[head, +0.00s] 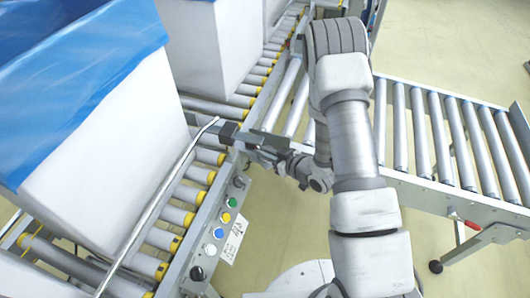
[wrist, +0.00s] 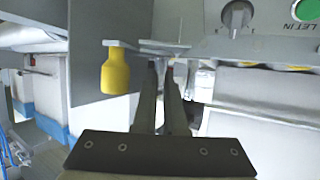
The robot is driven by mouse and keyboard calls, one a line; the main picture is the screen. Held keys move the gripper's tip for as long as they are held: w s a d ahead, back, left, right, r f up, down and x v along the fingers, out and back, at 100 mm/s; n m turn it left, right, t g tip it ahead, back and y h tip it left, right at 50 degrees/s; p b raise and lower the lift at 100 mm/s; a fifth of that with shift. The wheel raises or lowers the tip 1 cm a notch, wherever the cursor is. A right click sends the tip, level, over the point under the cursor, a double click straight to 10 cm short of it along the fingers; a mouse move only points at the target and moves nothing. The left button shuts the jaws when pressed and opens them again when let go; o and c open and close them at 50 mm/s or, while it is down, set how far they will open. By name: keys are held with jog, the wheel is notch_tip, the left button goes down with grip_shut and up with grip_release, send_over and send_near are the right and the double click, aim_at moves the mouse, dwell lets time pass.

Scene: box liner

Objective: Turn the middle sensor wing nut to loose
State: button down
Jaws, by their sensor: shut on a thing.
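My gripper (wrist: 163,66) reaches up in the wrist view, its two dark fingers nearly together. They are closed at a small pale metal part (wrist: 161,64) under a grey bracket plate (wrist: 165,46), which I take to be the middle sensor wing nut. The fingers cover most of it, so its turn angle cannot be read. A yellow bottle-shaped part (wrist: 117,72) hangs just left of the fingers, apart from them. In the head view my gripper (head: 230,134) is at the conveyor's side rail, and the nut is hidden there.
A control panel (head: 220,229) with coloured buttons is on the near rail; its knob (wrist: 236,15) and green button (wrist: 306,8) show in the wrist view. A white box with blue liner (head: 95,160) stands on the rollers beside a bent metal guide rod (head: 150,210). Another roller conveyor (head: 440,135) lies right.

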jog(key=c, duration=1)
grip_release()
jog(key=shift+w, duration=0.1)
jog(key=shift+a+t, duration=0.1)
jog(key=shift+t, duration=0.2)
